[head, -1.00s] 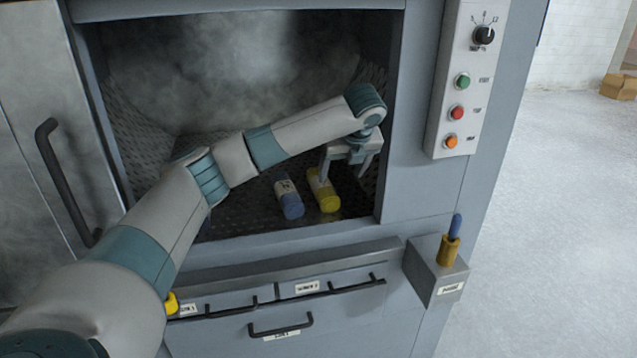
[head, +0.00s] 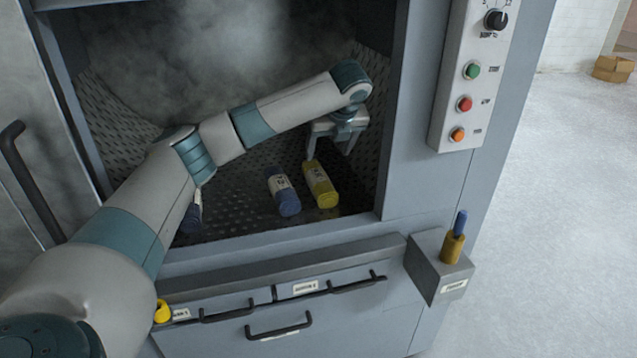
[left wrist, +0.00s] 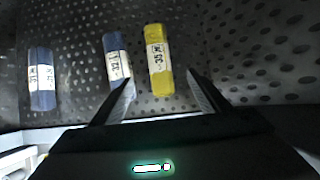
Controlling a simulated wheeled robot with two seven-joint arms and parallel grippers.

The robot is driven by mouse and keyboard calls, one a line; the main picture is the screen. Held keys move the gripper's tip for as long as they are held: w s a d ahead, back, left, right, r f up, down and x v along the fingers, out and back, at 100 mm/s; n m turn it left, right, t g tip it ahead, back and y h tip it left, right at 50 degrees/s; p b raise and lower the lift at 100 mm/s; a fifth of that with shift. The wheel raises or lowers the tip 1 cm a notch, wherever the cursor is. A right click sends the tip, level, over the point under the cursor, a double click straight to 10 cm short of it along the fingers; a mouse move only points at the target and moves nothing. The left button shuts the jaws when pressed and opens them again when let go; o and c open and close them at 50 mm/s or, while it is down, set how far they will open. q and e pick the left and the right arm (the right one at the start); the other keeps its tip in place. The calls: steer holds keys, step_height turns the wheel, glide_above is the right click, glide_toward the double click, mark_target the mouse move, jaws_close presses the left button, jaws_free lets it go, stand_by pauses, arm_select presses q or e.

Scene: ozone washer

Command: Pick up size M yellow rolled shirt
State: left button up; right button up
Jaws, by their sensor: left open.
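The yellow rolled shirt (head: 320,186) lies on the perforated drum floor inside the washer, with a white label on it. It also shows in the left wrist view (left wrist: 159,75), beyond the fingertips and between their lines. My left gripper (head: 330,152) is open and empty, just behind and above the yellow roll. Its two fingers show in the left wrist view (left wrist: 160,90). I cannot read the size on the label with certainty. My right gripper is not in view.
A blue roll (head: 284,193) lies close to the left of the yellow one. Another blue roll (head: 191,217) is partly hidden by my left arm. The opening's right wall (head: 393,150) stands near the gripper. A holder box (head: 436,270) juts out at the lower right.

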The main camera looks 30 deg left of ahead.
mark_target(321, 178)
arm_select(q)
steer(key=p+x, duration=0.3)
steer(key=x, duration=0.7)
steer(key=shift+a+f+p, duration=0.1)
steer(key=shift+f+p, duration=0.1)
steer(key=shift+p, duration=0.15)
steer(key=shift+w+a+f, duration=0.15)
steer(key=shift+f, duration=0.35)
steer(key=shift+a+f+p, duration=0.1)
steer(key=shift+f+p, duration=0.25)
steer(key=shift+p, duration=0.15)
steer(key=p+x, duration=0.1)
steer(key=x, duration=0.2)
steer(key=shift+s+f+p, duration=0.1)
steer(key=shift+s+p, duration=0.1)
steer(key=shift+p, duration=0.15)
steer(key=shift+w+a+f, duration=0.1)
steer(key=shift+w+f, duration=0.15)
steer(key=shift+f, duration=0.45)
steer(key=c, duration=1.3)
